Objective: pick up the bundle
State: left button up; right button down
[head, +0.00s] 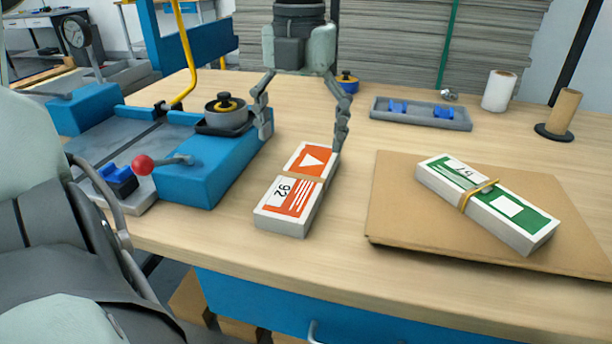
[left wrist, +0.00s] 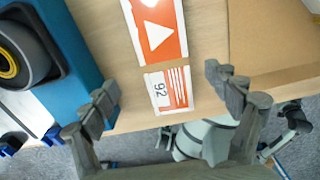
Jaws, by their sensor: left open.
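A green and white bundle (head: 515,222) with a tan band lies on a brown cardboard sheet (head: 400,210) at the right. My left gripper (head: 303,132) is open and empty, its fingers apart above the far end of the orange bundle. In the left wrist view the orange bundle (left wrist: 160,40) shows between the spread fingers (left wrist: 165,88), with no finger seen touching it. My right gripper does not show clearly in either view.
A blue trimmer-like device (head: 195,170) with a red-knobbed lever (head: 143,165) stands close left of the orange bundle. A grey tray (head: 420,115), a white roll (head: 498,90) and a brown tube (head: 564,112) stand behind. Bare table separates the orange bundle from the cardboard.

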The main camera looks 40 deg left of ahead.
aim_at(303, 175)
pick_arm(q)
jog(key=f, duration=0.5)
jog(key=shift+s+d, duration=0.1)
jog(key=shift+d, duration=0.25)
jog(key=shift+f, duration=0.5)
jog(key=shift+a, duration=0.1)
jog(key=c, duration=1.5)
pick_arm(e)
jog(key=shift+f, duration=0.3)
pick_arm(q)
jog(key=shift+r, duration=0.1)
